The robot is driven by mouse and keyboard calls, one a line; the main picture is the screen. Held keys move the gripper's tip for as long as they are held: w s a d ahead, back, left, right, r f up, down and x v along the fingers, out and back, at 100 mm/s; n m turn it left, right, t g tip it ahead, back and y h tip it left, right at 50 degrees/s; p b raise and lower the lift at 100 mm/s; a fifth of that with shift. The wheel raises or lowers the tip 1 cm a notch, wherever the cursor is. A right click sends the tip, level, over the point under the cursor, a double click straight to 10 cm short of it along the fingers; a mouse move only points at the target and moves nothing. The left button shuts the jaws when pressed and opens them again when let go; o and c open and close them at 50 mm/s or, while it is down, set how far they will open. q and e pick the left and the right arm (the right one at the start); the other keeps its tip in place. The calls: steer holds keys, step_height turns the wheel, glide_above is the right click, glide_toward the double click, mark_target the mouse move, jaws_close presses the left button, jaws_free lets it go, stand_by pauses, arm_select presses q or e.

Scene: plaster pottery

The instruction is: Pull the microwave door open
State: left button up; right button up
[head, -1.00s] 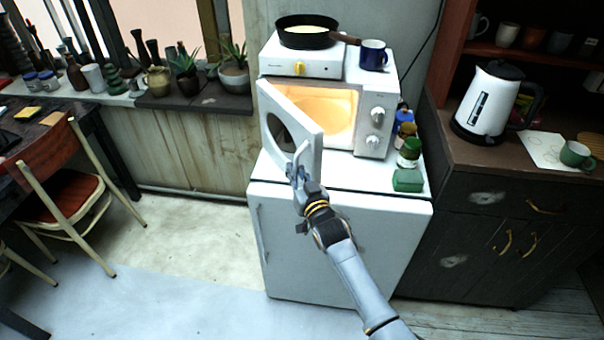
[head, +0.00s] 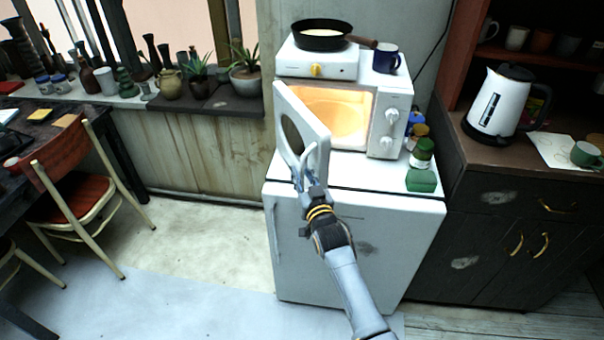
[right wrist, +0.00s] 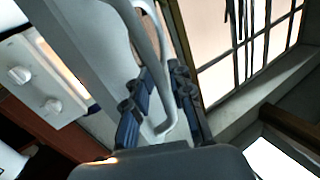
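The white microwave (head: 385,128) stands on a white fridge (head: 350,245), its lit orange interior (head: 335,108) showing. Its door (head: 311,118), hinged at the left, stands wide open and juts toward me. The curved white door handle (head: 316,160) is on the door's outer side; it also shows in the right wrist view (right wrist: 150,28). My right gripper (head: 305,178) is at the handle's lower part. In the right wrist view, its two blue-grey fingers (right wrist: 163,95) lie on either side of the handle, seemingly closed around it. My left gripper is out of view.
A hotplate (head: 317,62) with a black pan (head: 321,36) and a blue mug (head: 387,59) sit on the microwave. Jars and a green box (head: 421,180) stand right of it on the fridge. A chair (head: 75,190) is at left; the floor between is clear.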

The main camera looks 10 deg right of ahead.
steer(key=shift+r, duration=0.1)
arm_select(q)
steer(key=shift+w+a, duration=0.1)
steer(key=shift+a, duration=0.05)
arm_select(e)
steer(key=s+d, duration=0.1)
steer(key=s, duration=1.1)
steer(key=shift+d, duration=0.3)
